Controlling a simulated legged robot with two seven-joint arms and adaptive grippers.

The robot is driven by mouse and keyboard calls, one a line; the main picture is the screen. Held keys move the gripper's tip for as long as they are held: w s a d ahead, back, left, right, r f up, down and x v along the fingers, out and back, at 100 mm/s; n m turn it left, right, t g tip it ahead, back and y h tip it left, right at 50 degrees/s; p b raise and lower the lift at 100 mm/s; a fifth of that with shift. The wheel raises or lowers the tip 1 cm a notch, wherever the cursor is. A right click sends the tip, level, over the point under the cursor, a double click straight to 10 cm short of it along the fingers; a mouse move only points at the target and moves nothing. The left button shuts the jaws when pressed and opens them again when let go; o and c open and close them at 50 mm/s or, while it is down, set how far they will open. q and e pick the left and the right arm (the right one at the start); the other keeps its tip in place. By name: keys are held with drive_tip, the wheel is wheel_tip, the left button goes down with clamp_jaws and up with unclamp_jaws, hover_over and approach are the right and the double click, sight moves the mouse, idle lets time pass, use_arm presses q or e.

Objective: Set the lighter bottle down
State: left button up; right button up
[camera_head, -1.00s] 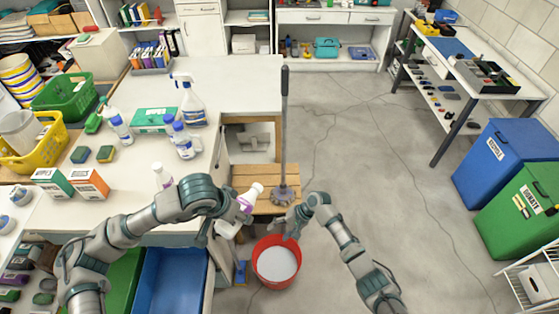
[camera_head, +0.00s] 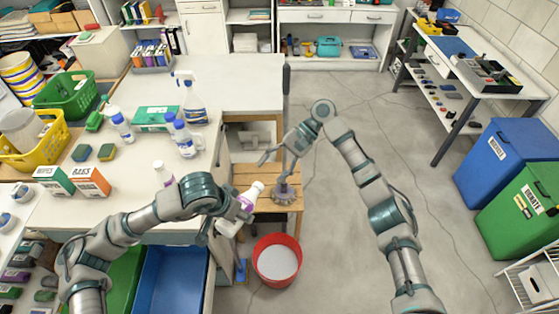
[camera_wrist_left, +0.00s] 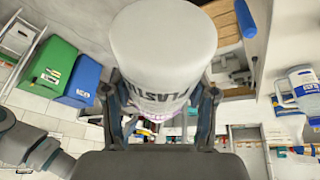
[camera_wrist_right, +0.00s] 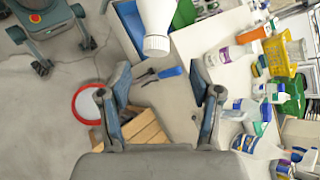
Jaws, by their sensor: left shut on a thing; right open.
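A white bottle with a purple label (camera_head: 238,212) is held tilted in my left gripper (camera_head: 243,207), off the white counter's right edge. In the left wrist view its white end (camera_wrist_left: 165,40) fills the space between the fingers. A similar white bottle (camera_head: 163,172) stands on the counter, partly hidden by my left arm. Which bottle is lighter cannot be told by sight. My right gripper (camera_head: 274,168) is open and empty above the wooden stool, near the mop handle. In the right wrist view no object lies between its fingers.
The wooden stool (camera_head: 247,176) stands beside the counter (camera_head: 245,80), with a mop (camera_head: 286,130) upright against it. A red bucket (camera_head: 277,262) is on the floor.

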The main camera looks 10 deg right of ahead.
sight(259, 183)
drive_tip(key=x, duration=0.9)
drive_tip(key=shift+w, duration=0.1)
clamp_jaws()
use_arm(q)
drive_tip(key=o, duration=1.2)
drive_tip(key=shift+r, duration=0.1)
